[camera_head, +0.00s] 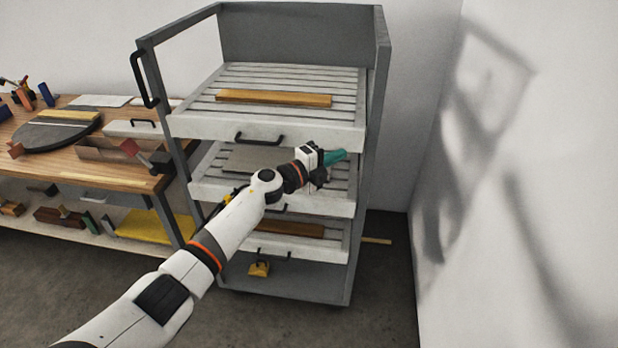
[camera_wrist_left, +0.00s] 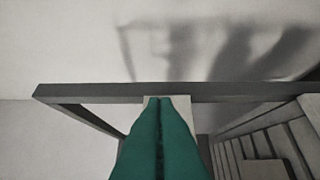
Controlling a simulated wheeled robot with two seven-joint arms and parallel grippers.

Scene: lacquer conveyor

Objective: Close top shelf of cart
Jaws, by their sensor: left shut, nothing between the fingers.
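The grey cart (camera_head: 378,120) stands ahead with several white slatted shelves. Its top shelf (camera_head: 270,126) sticks out past the cart's front posts, with a black handle (camera_head: 260,138) on its front face and a wooden plank (camera_head: 273,98) lying on it. My left gripper (camera_head: 337,157) has teal fingers and is shut and empty. In the head view it appears just below the top shelf's right front corner, over the middle shelf (camera_head: 330,208). In the left wrist view the shut fingers (camera_wrist_left: 160,105) point toward a grey cart bar (camera_wrist_left: 240,92). I cannot tell whether they touch anything. My right gripper is not in view.
A wooden workbench (camera_head: 80,172) with tools and boxes stands left of the cart. The lower shelf (camera_head: 320,244) holds another plank. A white wall (camera_head: 530,200) is on the right, with some bare floor (camera_head: 385,290) before it.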

